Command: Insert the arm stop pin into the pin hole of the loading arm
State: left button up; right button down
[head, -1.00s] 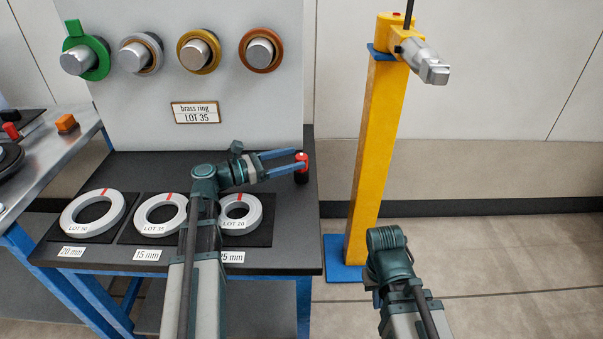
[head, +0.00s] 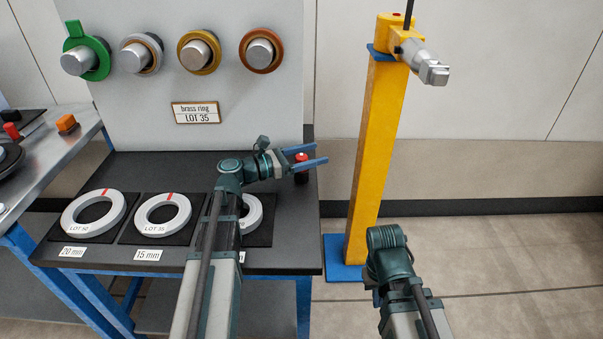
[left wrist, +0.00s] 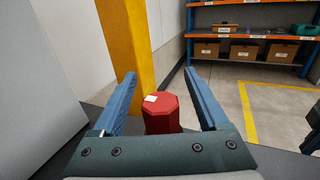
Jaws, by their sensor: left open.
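A red octagonal knob with a small white mark on top, which looks like the arm stop pin (head: 301,158), stands at the right rear corner of the black table, its lower part dark. My left gripper (head: 321,154) is open, with its blue fingers on either side of the knob and reaching past it. In the left wrist view the red knob (left wrist: 161,114) sits between the fingers, close to the palm; no grip on it shows. The yellow post (head: 376,160) carries a grey loading arm part (head: 424,62) at its top. I cannot make out the pin hole.
White rings (head: 163,214) lie on black mats at the table front; my left arm partly covers the rightmost. A panel (head: 200,90) with several ringed pegs stands behind. Floor right of the post is clear. Shelves with boxes (left wrist: 243,52) show farther off.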

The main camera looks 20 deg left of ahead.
pick_arm(q)
grip_shut()
jog(key=shift+r, duration=0.1)
dwell(0.5)
notch_tip(320, 180, up, 10)
jog(key=p, duration=1)
jog(key=c, duration=0.7)
grip_release()
jog(key=shift+c, duration=0.2)
grip_shut()
